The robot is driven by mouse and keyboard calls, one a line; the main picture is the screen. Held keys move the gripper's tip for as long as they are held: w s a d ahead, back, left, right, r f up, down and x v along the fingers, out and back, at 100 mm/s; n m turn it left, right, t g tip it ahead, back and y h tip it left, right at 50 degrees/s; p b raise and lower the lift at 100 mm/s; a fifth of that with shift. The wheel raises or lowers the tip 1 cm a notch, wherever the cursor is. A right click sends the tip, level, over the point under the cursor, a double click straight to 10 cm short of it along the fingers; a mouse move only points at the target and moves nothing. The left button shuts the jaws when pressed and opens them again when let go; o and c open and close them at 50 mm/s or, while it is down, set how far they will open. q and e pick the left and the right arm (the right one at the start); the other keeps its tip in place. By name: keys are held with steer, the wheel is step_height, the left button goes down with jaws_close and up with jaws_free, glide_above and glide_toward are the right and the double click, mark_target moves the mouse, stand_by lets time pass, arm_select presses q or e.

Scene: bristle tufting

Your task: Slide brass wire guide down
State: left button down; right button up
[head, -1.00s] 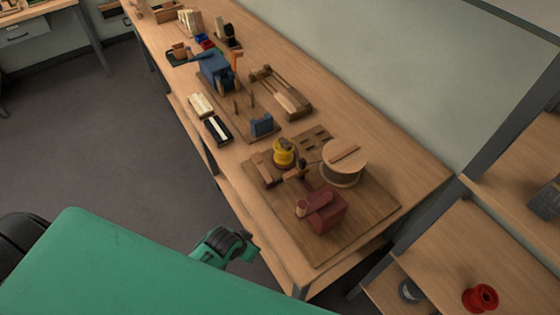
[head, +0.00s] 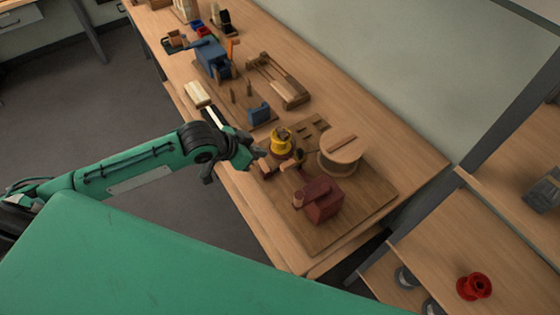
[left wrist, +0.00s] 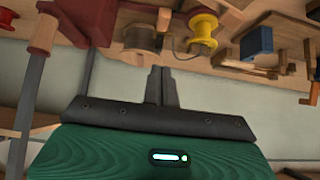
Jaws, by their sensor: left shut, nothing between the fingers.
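My left gripper (head: 254,161) is at the front edge of the bench, beside the tufting board (head: 290,239). In the left wrist view its two fingers (left wrist: 161,72) are shut together with nothing between them. A yellow spool (head: 281,146) stands on the board and also shows in the left wrist view (left wrist: 203,27). A thin dark wire curves near that spool in the wrist view. I cannot clearly make out the brass wire guide in either view. My right gripper is not in view.
A round wooden drum (head: 341,149) and a dark red block (head: 322,199) stand on the board. A blue block (head: 259,112) and a wooden slide frame (head: 283,82) are farther along the bench. A red spool (head: 474,286) sits on the right shelf.

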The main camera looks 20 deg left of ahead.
arm_select(q)
steer(key=p, duration=0.4)
glide_toward(288, 164)
steer(key=w+d+f, duration=0.2)
steer(key=w+d, duration=0.1)
steer(key=shift+w+a+f, duration=0.15)
steer(key=shift+a+f, duration=0.05)
steer(key=shift+f, duration=0.85)
